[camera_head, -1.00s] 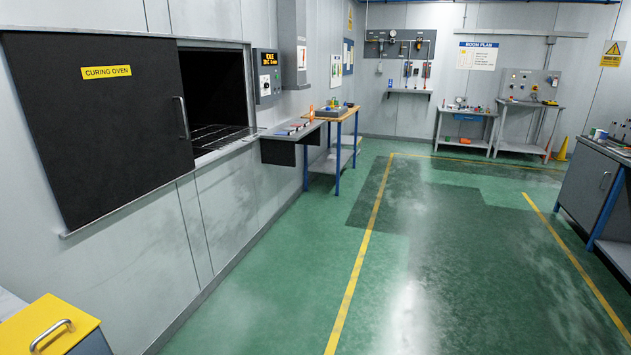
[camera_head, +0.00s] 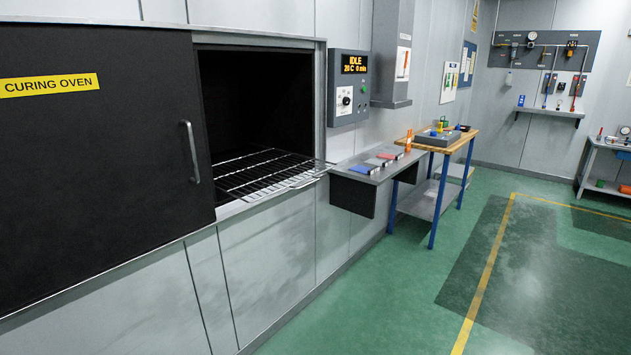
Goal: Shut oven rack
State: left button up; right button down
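The curing oven is set in the wall on the left, with its black sliding door (camera_head: 95,130) covering the left part of the opening. The right part of the opening (camera_head: 255,95) is uncovered and dark inside. A wire oven rack (camera_head: 262,172) lies level in the opening. Its front handle (camera_head: 308,180) sticks out a little past the sill. A vertical silver handle (camera_head: 191,150) is on the door. Neither of my grippers shows in the head view.
A control panel (camera_head: 348,88) reading IDLE is right of the oven. A grey wall shelf (camera_head: 346,177) with colored items sits below it, and a wooden-topped table (camera_head: 455,143) stands beyond. The green floor (camera_head: 400,295) ahead is clear.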

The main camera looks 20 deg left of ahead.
aim_at(317, 179)
jog(key=i, duration=0.55)
jog(key=u, duration=2.2)
jog(key=i, duration=1.7)
jog(key=z, duration=0.85)
